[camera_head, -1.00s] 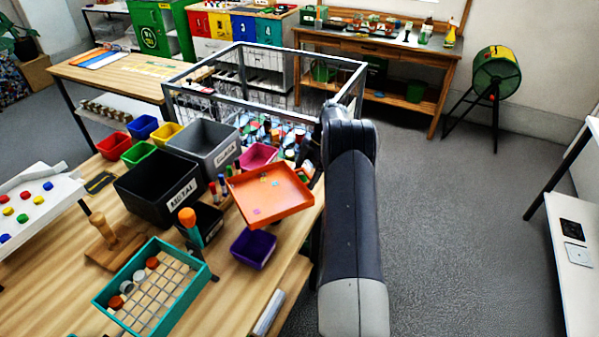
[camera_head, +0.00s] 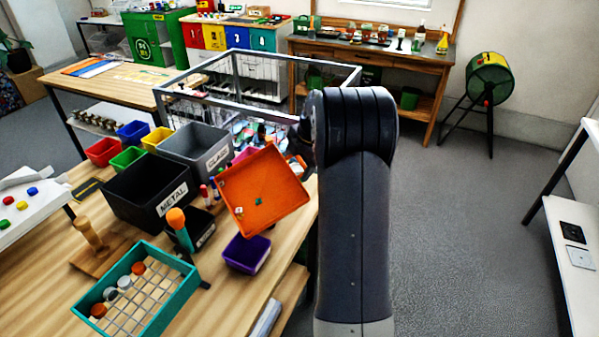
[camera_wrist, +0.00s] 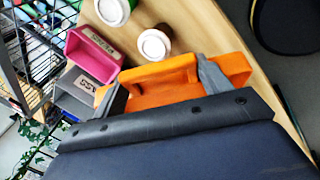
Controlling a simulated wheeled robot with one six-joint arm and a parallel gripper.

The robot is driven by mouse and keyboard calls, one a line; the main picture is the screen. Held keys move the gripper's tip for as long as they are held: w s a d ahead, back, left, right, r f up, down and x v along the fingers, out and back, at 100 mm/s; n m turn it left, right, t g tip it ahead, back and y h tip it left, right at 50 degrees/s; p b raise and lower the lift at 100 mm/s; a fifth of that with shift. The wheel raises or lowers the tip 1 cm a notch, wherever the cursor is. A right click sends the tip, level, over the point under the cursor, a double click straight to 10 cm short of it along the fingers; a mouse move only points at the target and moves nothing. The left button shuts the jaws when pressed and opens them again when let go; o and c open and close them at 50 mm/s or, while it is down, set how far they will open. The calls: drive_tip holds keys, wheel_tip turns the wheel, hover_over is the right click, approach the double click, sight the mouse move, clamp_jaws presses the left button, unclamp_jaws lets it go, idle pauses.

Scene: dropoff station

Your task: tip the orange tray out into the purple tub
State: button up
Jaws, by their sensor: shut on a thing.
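The orange tray (camera_head: 270,180) is held in the air above the table and is steeply tilted, its inside facing the head camera. A few small bits, one teal and one pale, show on its floor near the lower left. The purple tub (camera_head: 247,253) stands on the table just below the tray's lower edge and looks empty from here. In the wrist view my gripper (camera_wrist: 160,85) is shut on the orange tray's edge (camera_wrist: 165,72).
Black METAL bin (camera_head: 150,190) and grey GLASS bin (camera_head: 196,150) stand left of the tray. A teal gridded crate (camera_head: 140,290) and an orange-topped tool (camera_head: 180,228) are left of the tub. A wire cage (camera_head: 260,85) stands behind. A pink bin (camera_wrist: 92,50) shows in the wrist view.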

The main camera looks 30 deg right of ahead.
drive_tip(key=s+a+r+n+t+h+b, duration=0.1)
drive_tip(key=s+a+r+t+h+b, duration=0.4)
drive_tip(key=b, duration=1.2)
drive_tip(key=shift+s+a+r+t, duration=0.7)
drive_tip(key=shift+s+a+r, duration=1.1)
drive_tip(key=shift+r, duration=0.5)
drive_tip(key=shift+s+d, duration=0.1)
drive_tip(key=s+a+n+t+h+b, duration=0.1)
drive_tip(key=s+a+t+b, duration=0.1)
drive_tip(key=b, duration=0.5)
drive_tip(key=s+a, duration=0.1)
drive_tip(key=s, duration=0.1)
drive_tip(key=shift+s+a+r+h, duration=0.3)
drive_tip(key=shift+s+a+h, duration=0.05)
drive_tip(key=shift+s+h, duration=0.05)
drive_tip(key=shift+f, duration=0.1)
